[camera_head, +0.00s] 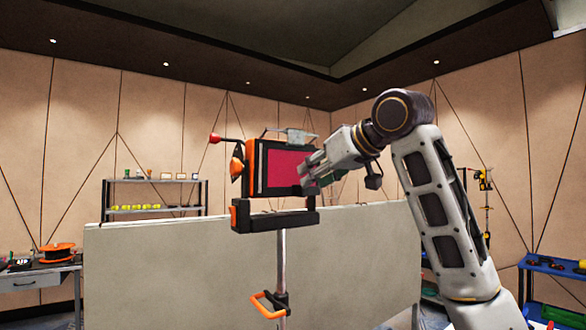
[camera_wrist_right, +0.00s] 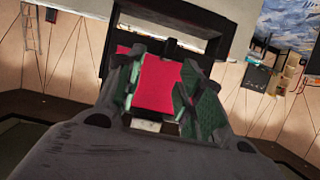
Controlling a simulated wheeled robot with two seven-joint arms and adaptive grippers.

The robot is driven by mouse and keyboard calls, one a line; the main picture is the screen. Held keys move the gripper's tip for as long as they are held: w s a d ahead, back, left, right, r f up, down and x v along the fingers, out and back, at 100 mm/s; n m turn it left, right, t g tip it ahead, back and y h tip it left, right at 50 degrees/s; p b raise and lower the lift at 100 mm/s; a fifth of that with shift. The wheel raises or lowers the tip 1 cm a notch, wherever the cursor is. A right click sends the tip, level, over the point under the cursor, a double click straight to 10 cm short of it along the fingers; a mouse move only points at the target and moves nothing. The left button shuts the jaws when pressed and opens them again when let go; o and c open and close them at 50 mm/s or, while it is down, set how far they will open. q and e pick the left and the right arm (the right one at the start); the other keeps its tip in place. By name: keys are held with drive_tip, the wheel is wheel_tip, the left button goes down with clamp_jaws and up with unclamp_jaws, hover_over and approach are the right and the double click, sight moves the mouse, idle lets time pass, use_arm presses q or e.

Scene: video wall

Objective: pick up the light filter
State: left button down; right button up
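The light filter appears to be the red-pink panel (camera_head: 284,172) in the dark frame of an orange-and-black lamp-like device (camera_head: 250,172) on a stand. In the right wrist view the red panel (camera_wrist_right: 152,82) shows between my fingers, with a dark frame (camera_wrist_right: 222,42) around and beyond it. My right gripper (camera_head: 308,180) is at the right part of the panel's face. Its two green-padded fingers (camera_wrist_right: 158,98) are spread apart. Whether they touch the panel is unclear. My left gripper is not in view.
The device rests on a metal pole (camera_head: 281,262) with an orange clamp handle (camera_head: 268,304). A wide pale panel (camera_head: 160,270) stands behind it. Shelves (camera_head: 155,208) are at the back left, a blue workbench (camera_head: 555,268) at the right. The space left of the device is open.

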sight(298, 162)
idle(0.3)
drive_tip(key=x, duration=0.1)
drive_tip(key=p+x, duration=0.1)
drive_tip(key=x, duration=0.3)
drive_tip(key=shift+s+a+f+p, duration=0.15)
drive_tip(key=shift+s+a+p, duration=0.05)
drive_tip(key=shift+a+p, duration=0.15)
clamp_jaws()
idle(0.4)
